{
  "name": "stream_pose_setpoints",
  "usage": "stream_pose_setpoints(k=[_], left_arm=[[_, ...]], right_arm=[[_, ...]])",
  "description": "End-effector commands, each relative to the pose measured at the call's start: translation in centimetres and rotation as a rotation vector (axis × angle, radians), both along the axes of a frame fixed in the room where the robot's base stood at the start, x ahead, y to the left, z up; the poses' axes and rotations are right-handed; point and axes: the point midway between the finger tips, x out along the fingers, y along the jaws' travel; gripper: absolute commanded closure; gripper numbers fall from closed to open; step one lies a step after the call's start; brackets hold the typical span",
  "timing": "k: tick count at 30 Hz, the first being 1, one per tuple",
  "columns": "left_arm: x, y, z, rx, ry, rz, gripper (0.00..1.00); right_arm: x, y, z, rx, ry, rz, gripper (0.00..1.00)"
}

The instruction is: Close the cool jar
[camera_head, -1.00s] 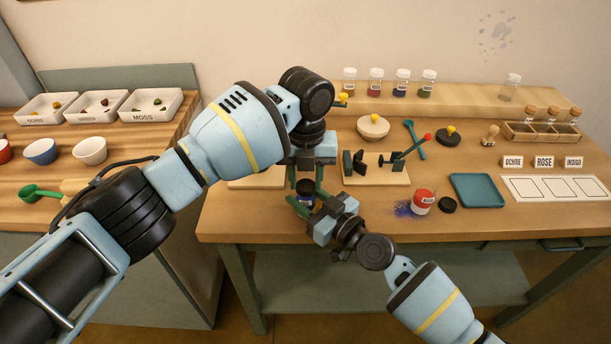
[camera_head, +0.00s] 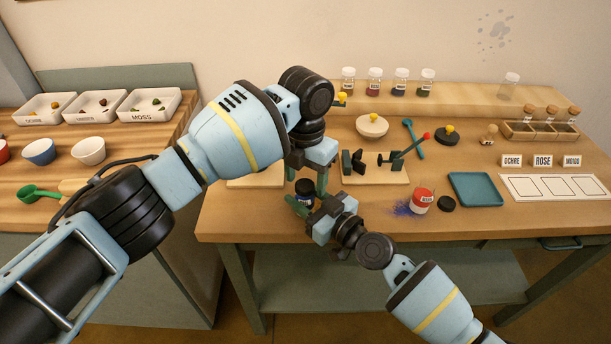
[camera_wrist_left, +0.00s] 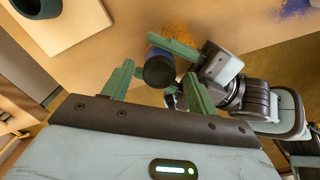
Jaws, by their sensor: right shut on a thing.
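The cool jar (camera_head: 305,194), small and dark blue with a dark top, stands upright near the table's front edge. The left wrist view shows its round dark lid (camera_wrist_left: 160,72) sitting on top, with blue below. My right gripper (camera_head: 304,203) is shut on the jar's body from the front right. My left gripper (camera_head: 308,181) points down over the jar. Its fingers are spread wide on either side of the lid, apart from it, as the left wrist view (camera_wrist_left: 160,68) shows. The jar's lower part is partly hidden by the right fingers.
A red jar (camera_head: 422,202) stands tilted right of my right gripper, with a loose black lid (camera_head: 446,204) beside it and blue powder (camera_head: 403,208) to its left. A wooden board with a clamp-like fixture (camera_head: 378,177) stands behind. A teal tray (camera_head: 474,189) lies further right.

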Motion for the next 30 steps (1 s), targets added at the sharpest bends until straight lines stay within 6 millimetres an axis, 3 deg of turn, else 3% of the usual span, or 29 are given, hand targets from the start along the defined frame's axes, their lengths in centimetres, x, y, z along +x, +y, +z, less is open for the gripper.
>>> stream_pose_setpoints(k=[10,21,29,30], left_arm=[[0.0,0.0,0.4,-0.001,-0.001,0.001,0.42],[0.0,0.0,4.4,0.000,-0.001,0.001,0.42],[0.0,0.0,4.5,0.000,0.000,0.001,0.42],[0.0,0.0,4.5,0.000,0.000,0.002,0.46]], right_arm=[[0.0,0.0,0.0,-0.001,0.001,0.000,1.00],[0.0,0.0,0.0,-0.001,0.001,0.000,1.00],[0.0,0.0,0.0,0.000,0.000,0.000,1.00],[0.0,0.0,0.0,0.000,0.000,0.000,1.00]])
